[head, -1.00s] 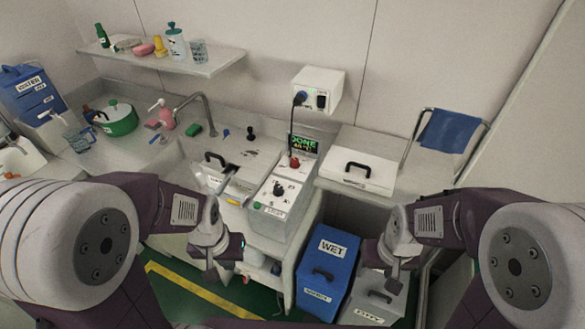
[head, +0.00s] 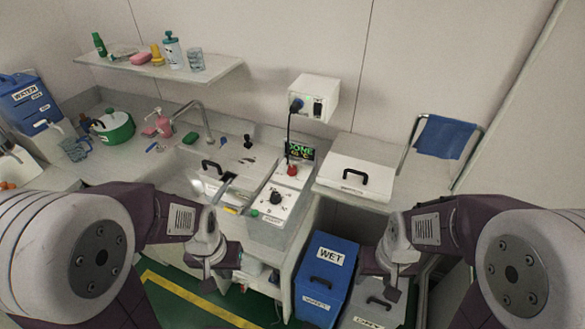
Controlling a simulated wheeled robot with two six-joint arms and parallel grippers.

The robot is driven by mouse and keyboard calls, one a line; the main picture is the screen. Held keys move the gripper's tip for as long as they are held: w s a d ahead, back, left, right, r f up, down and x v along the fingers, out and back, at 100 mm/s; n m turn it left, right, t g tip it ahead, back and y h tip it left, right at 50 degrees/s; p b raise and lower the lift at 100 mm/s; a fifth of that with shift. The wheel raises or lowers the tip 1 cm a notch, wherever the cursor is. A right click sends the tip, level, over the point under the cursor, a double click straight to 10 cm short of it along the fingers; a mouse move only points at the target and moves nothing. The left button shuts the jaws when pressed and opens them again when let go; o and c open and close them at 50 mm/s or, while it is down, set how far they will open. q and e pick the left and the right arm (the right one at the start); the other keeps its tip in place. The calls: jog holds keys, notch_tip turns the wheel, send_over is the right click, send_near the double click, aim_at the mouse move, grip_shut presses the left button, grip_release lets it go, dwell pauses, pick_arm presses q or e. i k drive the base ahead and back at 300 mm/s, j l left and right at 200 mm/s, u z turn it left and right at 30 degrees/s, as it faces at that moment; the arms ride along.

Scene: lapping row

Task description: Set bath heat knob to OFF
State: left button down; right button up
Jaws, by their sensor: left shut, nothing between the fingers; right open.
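The bath heat knob (head: 275,198) is a black round knob on the sloped white control panel (head: 266,223) in the middle of the head view. Its pointer direction is too small to read. A red button (head: 292,170) sits behind it, and a small display (head: 300,151) with green text stands at the back. My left gripper (head: 207,272) is shut and empty, in front of the counter, left of and lower than the panel. My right gripper (head: 393,288) is open and empty, near the grey bin at the lower right. Neither touches the knob.
A bath lid with a black handle (head: 211,167) lies left of the panel, and a white lidded box (head: 354,182) lies right of it. A blue WET bin (head: 324,275) and a grey bin (head: 372,306) stand below. A black cable hangs from the wall box (head: 314,97).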

aim_at(291, 171)
jog(key=i+j+u, duration=0.2)
jog(key=j, duration=0.2)
jog(key=i+j+u, duration=0.2)
jog(key=j, duration=0.15)
jog(key=i+j+u, duration=0.1)
jog(key=i+u, duration=0.15)
jog(key=i, duration=0.2)
